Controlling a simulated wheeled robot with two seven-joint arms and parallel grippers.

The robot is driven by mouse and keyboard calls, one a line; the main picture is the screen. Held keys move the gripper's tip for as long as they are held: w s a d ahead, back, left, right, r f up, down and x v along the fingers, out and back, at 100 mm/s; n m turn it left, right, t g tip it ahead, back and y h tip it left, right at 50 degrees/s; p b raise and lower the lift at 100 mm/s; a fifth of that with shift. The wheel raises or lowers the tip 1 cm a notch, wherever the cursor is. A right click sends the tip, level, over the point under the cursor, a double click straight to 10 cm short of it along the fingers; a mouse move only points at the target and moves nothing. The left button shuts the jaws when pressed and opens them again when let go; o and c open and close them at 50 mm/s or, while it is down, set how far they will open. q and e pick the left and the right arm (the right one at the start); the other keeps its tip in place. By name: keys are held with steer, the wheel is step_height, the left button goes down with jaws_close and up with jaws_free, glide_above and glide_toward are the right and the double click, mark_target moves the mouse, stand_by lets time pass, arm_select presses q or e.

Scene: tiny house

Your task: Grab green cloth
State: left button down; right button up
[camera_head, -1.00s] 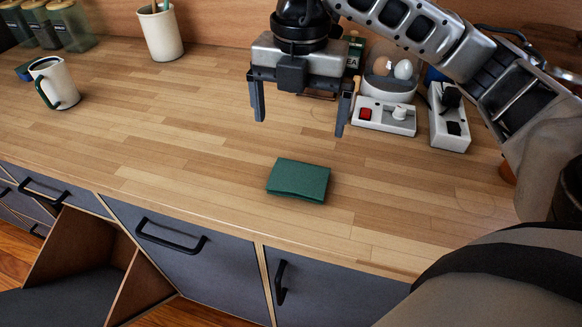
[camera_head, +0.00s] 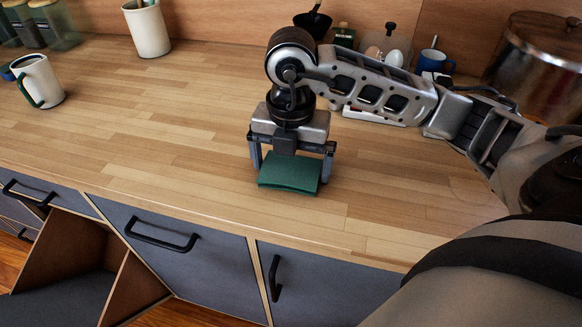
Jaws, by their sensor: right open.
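The green cloth (camera_head: 290,176) is a folded flat rectangle lying on the wooden counter near its front edge. My right gripper (camera_head: 291,166) points down right at the far side of the cloth. Its fingers are spread wide, one near the cloth's left end and one by its right end. The gripper is open, and the cloth's far edge is hidden by it. Whether the fingers touch the cloth cannot be told. My left gripper is not in view.
A white mug (camera_head: 38,82) and a white utensil pot (camera_head: 147,28) stand at the left. An egg cooker, a blue mug (camera_head: 433,62) and a large metal pot (camera_head: 535,62) stand at the back right. Drawers with black handles (camera_head: 161,236) are below the counter's front edge.

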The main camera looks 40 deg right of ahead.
steer(key=shift+c, duration=0.3)
steer(key=c, duration=0.6)
